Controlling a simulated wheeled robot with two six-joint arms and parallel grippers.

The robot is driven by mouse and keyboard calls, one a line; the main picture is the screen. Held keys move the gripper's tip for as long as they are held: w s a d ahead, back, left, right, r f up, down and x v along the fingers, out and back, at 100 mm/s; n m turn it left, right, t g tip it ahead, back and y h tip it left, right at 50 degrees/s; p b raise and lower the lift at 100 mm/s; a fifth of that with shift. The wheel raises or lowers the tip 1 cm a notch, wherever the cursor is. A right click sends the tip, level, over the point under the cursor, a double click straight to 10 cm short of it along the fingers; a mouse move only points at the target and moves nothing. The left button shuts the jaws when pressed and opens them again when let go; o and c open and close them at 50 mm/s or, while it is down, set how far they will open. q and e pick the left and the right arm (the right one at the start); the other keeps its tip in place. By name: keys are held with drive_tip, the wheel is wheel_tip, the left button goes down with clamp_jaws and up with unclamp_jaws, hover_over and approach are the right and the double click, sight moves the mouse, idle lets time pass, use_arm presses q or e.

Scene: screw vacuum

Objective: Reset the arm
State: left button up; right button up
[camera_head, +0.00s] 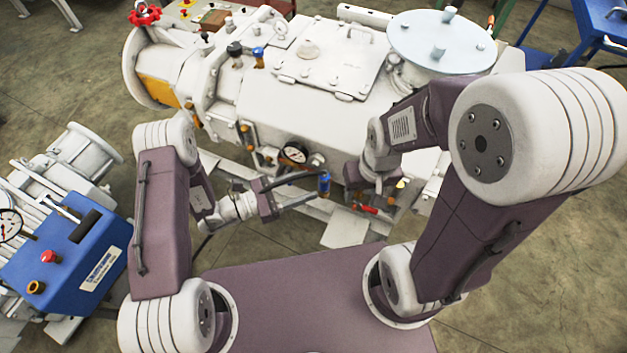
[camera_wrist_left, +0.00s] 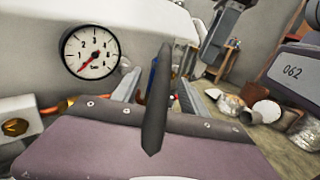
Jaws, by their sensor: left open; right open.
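The task names no object beyond my arm. My left gripper (camera_head: 318,185) is open in front of the white machine (camera_head: 320,85). A small blue fitting (camera_head: 323,186) appears at its fingertips; I cannot tell whether they touch it. In the left wrist view the two grey fingers (camera_wrist_left: 158,95) stand apart, with a dark pointed piece in front of them hiding much of the gap. My right gripper (camera_head: 372,200) is low at the machine's front right, near a small red-handled part (camera_head: 364,208). Its fingers are small and partly hidden in the head view.
A round gauge (camera_head: 294,153) sits on the machine's front and also shows in the left wrist view (camera_wrist_left: 90,51). A blue box (camera_head: 70,265) on another machine stands at the left. A blue frame (camera_head: 600,25) is at the far right. Floor is open at the lower right.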

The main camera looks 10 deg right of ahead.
idle(0.7)
use_arm(q)
drive_tip(key=s+a+r+m+g+y, duration=0.2)
drive_tip(key=s+a+m+g+y, duration=0.1)
drive_tip(key=s+m+g+y, duration=0.25)
drive_tip(key=s+a+r+m+g+y, duration=0.1)
drive_tip(key=s+a+m+g+y, duration=0.25)
drive_tip(key=s+m, duration=0.35)
drive_tip(key=a+m+t+y, duration=0.1)
drive_tip(key=a+m+y, duration=0.25)
drive_tip(key=a, duration=0.45)
drive_tip(key=w+a+r+m+t+y, duration=0.3)
drive_tip(key=w+a+m+t+y, duration=0.15)
drive_tip(key=a+t, duration=0.2)
wheel_tip(320, 180, up, 14)
drive_tip(key=a+p, duration=0.1)
drive_tip(key=p, duration=1.3)
drive_tip(key=shift+w+g, duration=0.35)
drive_tip(key=shift+w, duration=0.05)
drive_tip(key=shift+a+f+n, duration=0.1)
drive_tip(key=shift+f+n, duration=0.05)
drive_tip(key=shift+n, duration=0.1)
